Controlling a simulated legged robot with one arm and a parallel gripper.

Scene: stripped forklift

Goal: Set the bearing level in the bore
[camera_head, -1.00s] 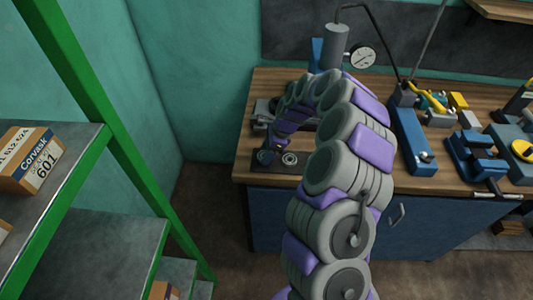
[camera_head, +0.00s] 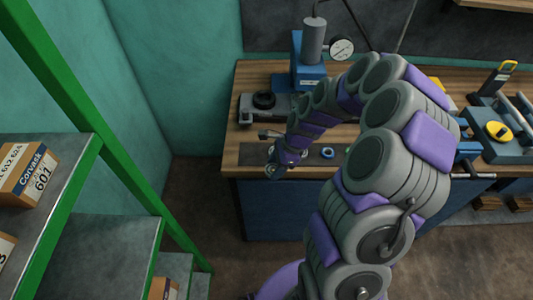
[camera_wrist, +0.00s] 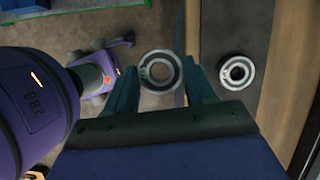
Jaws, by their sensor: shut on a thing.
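My gripper (camera_wrist: 160,75) is shut on a steel ring bearing (camera_wrist: 160,72), with one dark teal finger on each side. In the wrist view the bearing shows nearly face-on against the floor, just off the bench edge. In the head view my gripper (camera_head: 274,170) is at the front left edge of the bench. A black ring (camera_head: 264,100) sits on a grey fixture behind it; I cannot tell whether this is the bore. Another bearing (camera_wrist: 237,71) lies flat on a dark strip, to the right of the held one.
The wooden bench (camera_head: 232,150) carries a blue press (camera_head: 309,75) with a dial gauge (camera_head: 342,48). A small blue ring (camera_head: 328,153) lies on the dark strip. Blue vises and tools stand at right. A green-framed shelf (camera_head: 75,150) with boxes is at left.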

